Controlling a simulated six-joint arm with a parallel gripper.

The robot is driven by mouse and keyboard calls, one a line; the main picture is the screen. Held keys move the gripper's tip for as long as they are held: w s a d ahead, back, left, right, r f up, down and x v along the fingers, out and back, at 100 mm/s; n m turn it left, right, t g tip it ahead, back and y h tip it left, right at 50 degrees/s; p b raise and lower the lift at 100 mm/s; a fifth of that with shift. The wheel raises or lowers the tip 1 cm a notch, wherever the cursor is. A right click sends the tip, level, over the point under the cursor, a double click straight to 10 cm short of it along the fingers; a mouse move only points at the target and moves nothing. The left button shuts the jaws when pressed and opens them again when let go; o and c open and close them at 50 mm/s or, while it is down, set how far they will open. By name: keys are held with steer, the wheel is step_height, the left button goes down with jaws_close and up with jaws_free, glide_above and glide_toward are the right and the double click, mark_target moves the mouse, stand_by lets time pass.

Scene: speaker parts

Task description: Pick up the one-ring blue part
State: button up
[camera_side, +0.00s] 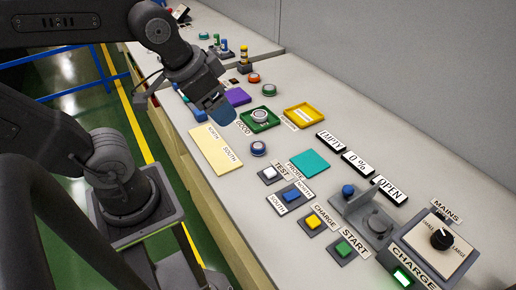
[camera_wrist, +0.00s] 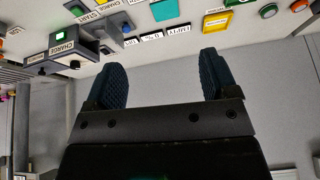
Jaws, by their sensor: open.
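A round blue part (camera_side: 258,148) with a pale ring sits on the bench in front of the green tray, in the side view.
The green tray (camera_side: 245,127) holds a round pale-topped part (camera_side: 260,115). A yellow tray (camera_side: 288,112), a cream North/South mat (camera_side: 215,150) and a teal pad (camera_side: 315,160) lie nearby. Buttons, signs and a charger box (camera_side: 428,250) fill the right end.

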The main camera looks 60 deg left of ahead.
steer(key=w+a+f+m+g, duration=0.2)
steer(key=w+a+m, duration=0.1)
steer(key=w+m, duration=0.3)
steer(key=m+g, duration=0.3)
steer(key=m, duration=0.8)
glide_above(258, 145)
step_height(258, 145, down, 14)
step_height(258, 145, down, 8)
steer(key=shift+w+d+f, duration=0.1)
steer(key=shift+d+f, duration=0.05)
steer(key=shift+f, duration=2.65)
steer(key=shift+c, duration=0.2)
steer(key=c, duration=1.1)
steer(key=shift+r, duration=0.1)
